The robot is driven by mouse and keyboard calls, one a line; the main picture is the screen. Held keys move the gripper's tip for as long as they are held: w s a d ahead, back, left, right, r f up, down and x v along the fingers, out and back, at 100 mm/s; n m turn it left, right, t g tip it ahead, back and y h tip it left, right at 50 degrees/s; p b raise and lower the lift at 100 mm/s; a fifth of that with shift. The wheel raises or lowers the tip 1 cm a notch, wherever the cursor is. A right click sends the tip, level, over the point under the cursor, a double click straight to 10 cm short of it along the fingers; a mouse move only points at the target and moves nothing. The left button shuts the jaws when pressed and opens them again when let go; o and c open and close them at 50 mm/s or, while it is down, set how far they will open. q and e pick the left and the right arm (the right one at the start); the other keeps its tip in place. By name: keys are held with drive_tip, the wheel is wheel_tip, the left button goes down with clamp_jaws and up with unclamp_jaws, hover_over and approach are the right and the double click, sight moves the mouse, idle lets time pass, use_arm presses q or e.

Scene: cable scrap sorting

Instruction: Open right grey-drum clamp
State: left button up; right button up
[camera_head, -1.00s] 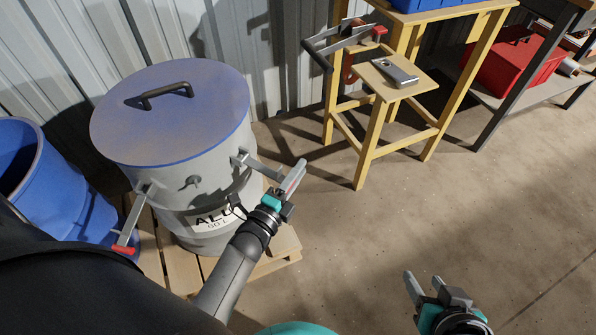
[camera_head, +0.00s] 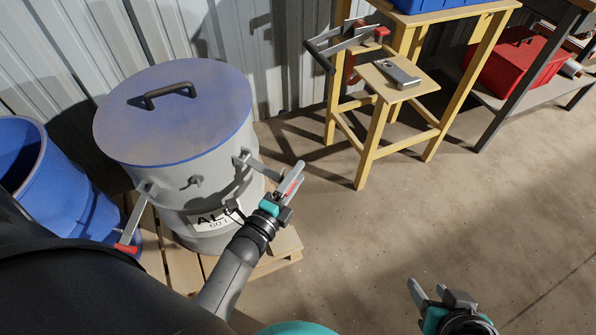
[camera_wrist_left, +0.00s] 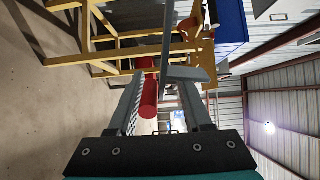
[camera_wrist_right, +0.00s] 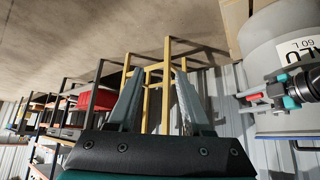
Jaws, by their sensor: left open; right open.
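The grey drum (camera_head: 180,205) stands upright with a blue-grey lid (camera_head: 172,115) on it and an "ALU 60 L" label. Its right clamp (camera_head: 246,160) sticks out from the drum's side toward my left gripper (camera_head: 291,182). My left gripper is open, with the clamp's red grip (camera_wrist_left: 149,96) between its fingers, nearer the left one in the left wrist view. I cannot tell whether they touch. The left clamp (camera_head: 140,215) also sticks out, its red grip pointing down. My right gripper (camera_head: 430,290) is open and empty over the floor, well right of the drum.
The drum stands on a wooden pallet (camera_head: 282,247). A blue drum (camera_head: 65,190) is close on its left. A yellow wooden stand (camera_head: 370,140) holding a grey device (camera_head: 398,73) is behind to the right. A red bin (camera_head: 515,65) sits on a shelf. The right floor is clear.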

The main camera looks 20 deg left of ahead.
use_arm(q)
drive_tip(key=s+a+p, duration=0.1)
drive_tip(key=s+p, duration=0.2)
drive_tip(key=s, duration=1.1)
use_arm(e)
drive_tip(key=s+d+f+g, duration=0.1)
drive_tip(key=s+d+f+g+h, duration=0.1)
drive_tip(key=s+d+f+g, duration=0.1)
drive_tip(key=shift+f, duration=0.25)
use_arm(q)
drive_tip(key=shift+a, duration=0.1)
use_arm(e)
drive_tip(key=shift+w, duration=0.1)
